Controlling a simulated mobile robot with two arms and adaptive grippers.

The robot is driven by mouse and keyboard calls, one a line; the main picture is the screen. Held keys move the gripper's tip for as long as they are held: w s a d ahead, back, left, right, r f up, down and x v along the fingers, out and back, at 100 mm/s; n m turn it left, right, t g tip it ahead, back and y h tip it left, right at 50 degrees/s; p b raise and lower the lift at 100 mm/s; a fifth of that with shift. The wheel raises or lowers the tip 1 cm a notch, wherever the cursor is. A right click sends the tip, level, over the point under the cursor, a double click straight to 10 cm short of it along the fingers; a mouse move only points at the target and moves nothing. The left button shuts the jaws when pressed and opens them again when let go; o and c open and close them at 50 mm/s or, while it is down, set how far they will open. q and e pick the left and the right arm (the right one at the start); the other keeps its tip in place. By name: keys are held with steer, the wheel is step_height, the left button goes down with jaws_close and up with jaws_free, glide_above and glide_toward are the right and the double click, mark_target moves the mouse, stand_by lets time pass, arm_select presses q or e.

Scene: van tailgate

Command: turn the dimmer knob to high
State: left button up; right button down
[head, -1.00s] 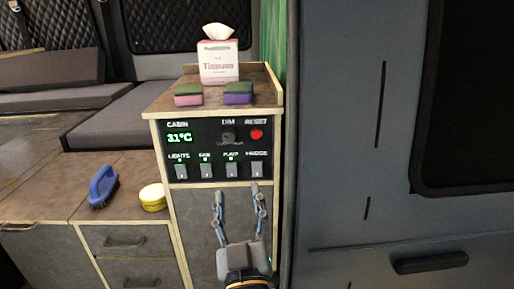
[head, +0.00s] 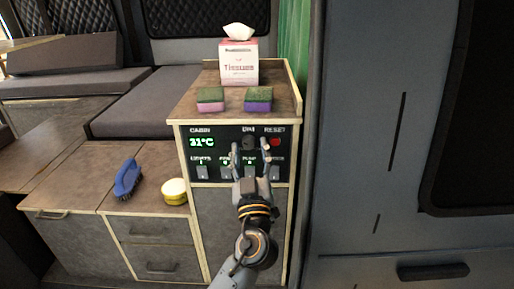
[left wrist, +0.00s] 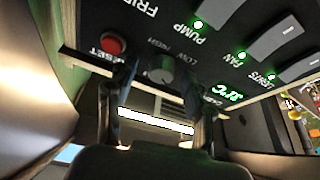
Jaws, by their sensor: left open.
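The dark dimmer knob (head: 249,142) is on the black control panel (head: 220,133), under the DIM label. In the left wrist view the panel appears upside down, with the round grey knob (left wrist: 160,68) near the LOW and HIGH lettering. My left gripper (head: 250,149) is open in front of the panel, its two fingers at either side of the knob in the head view. In the left wrist view the open fingers also frame the knob from left and right; contact cannot be told. The knob's pointer setting is not readable. My right gripper is not in view.
A red RESET button (head: 275,142) is close to the right finger. Several switches (head: 225,172) line the panel below. Two sponges (head: 258,99) and a tissue box (head: 239,63) stand on the cabinet top. A blue brush (head: 127,178) and yellow tin (head: 174,191) lie left.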

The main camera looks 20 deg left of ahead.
arm_select(q)
steer(key=c, duration=1.1)
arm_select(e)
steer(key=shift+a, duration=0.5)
